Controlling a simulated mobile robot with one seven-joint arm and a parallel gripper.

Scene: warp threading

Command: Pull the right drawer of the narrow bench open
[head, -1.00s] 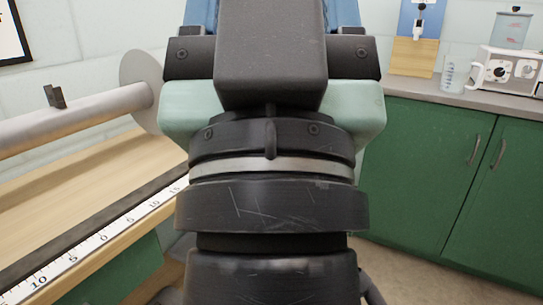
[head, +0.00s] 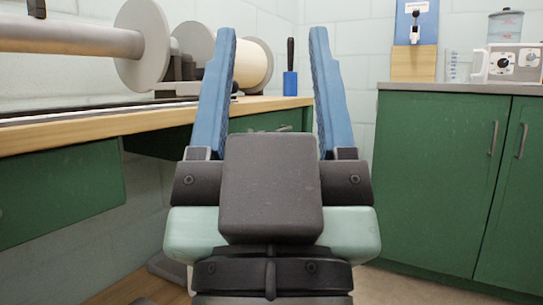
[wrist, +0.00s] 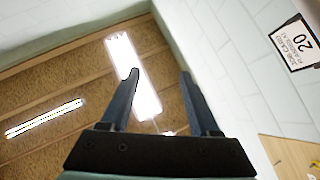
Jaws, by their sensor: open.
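The narrow bench (head: 130,124) with a wooden top stands at the left in the head view. Its right drawer (head: 248,124) is a green front under the far end of the top, seen between my fingers, with a small part of a handle (head: 284,128) showing. The drawer looks shut, and my gripper hides much of it. My gripper (head: 273,32) is open and empty, its blue fingers pointing up in the picture, nearer to the camera than the drawer. In the wrist view the open fingers (wrist: 158,75) have nothing between them; no drawer shows there.
Another green front (head: 60,192) hangs under the bench's near left part. Green cabinets (head: 435,180) stand at the right. The wrist view shows a job card (wrist: 298,42) on the wall.

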